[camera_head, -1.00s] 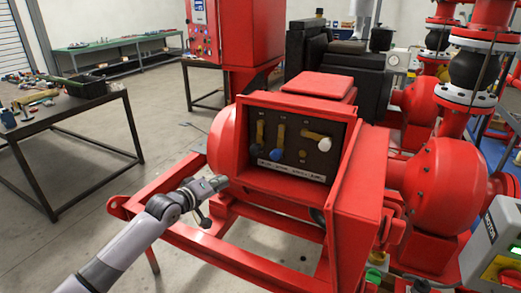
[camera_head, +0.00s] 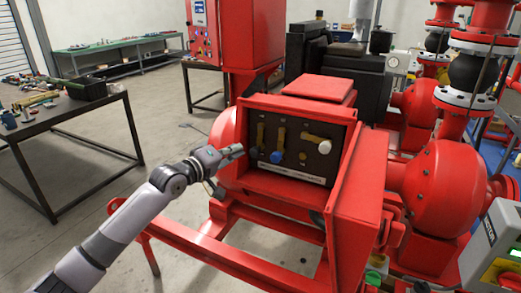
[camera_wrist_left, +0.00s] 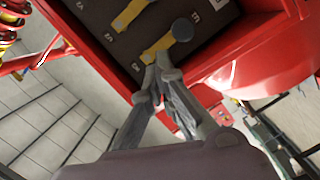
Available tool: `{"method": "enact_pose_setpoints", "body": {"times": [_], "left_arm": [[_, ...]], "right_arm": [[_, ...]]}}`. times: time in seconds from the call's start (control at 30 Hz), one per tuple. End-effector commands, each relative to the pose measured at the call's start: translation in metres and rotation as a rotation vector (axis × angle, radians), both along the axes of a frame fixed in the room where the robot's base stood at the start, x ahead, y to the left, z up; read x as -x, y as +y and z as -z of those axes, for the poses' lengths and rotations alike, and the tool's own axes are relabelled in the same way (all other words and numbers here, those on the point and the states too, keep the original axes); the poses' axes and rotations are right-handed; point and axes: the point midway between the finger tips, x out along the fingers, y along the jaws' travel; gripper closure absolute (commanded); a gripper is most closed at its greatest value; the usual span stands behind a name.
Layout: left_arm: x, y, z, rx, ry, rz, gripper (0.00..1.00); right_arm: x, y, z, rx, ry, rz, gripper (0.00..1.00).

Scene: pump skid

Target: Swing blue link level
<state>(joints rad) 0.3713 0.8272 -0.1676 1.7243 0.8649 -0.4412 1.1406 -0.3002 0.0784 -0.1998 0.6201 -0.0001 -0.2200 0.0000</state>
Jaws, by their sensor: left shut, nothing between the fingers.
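The blue link is a yellow lever with a blue knob (camera_head: 277,156) on the dark panel in the red housing. It hangs down from its pivot in the head view. In the left wrist view a second yellow lever (camera_wrist_left: 130,13) at the top edge seems to be this link, its knob out of frame. My left gripper (camera_head: 239,149) is shut and empty at the panel's left edge, left of the blue knob. In the left wrist view its fingertips (camera_wrist_left: 157,80) are close to the leftmost lever, which has a grey knob (camera_wrist_left: 182,29); contact is unclear. My right gripper is not in view.
A lever with a white knob (camera_head: 324,147) points right on the panel, with a small yellow knob (camera_head: 303,156) below it. The panel is framed by red housing walls (camera_head: 352,160). A red skid rail (camera_head: 200,247) runs below my left arm. A dark table (camera_head: 60,120) stands left.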

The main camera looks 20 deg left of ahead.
Motion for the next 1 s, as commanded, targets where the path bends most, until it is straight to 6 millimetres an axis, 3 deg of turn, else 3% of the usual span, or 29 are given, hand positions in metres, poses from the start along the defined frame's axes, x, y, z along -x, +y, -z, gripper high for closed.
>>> {"method": "enact_pose_setpoints", "body": {"times": [0.37, 0.6, 1.0], "left_arm": [[-0.070, -0.016, 0.004, -0.001, -0.002, -0.001, 1.00], [-0.067, -0.046, 0.020, 0.001, 0.001, 0.001, 1.00], [-0.067, -0.051, 0.025, -0.001, -0.001, -0.001, 1.00]], "right_arm": [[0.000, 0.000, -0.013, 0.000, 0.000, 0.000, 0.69], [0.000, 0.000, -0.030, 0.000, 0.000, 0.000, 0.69], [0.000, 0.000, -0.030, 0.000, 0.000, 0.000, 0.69]]}}
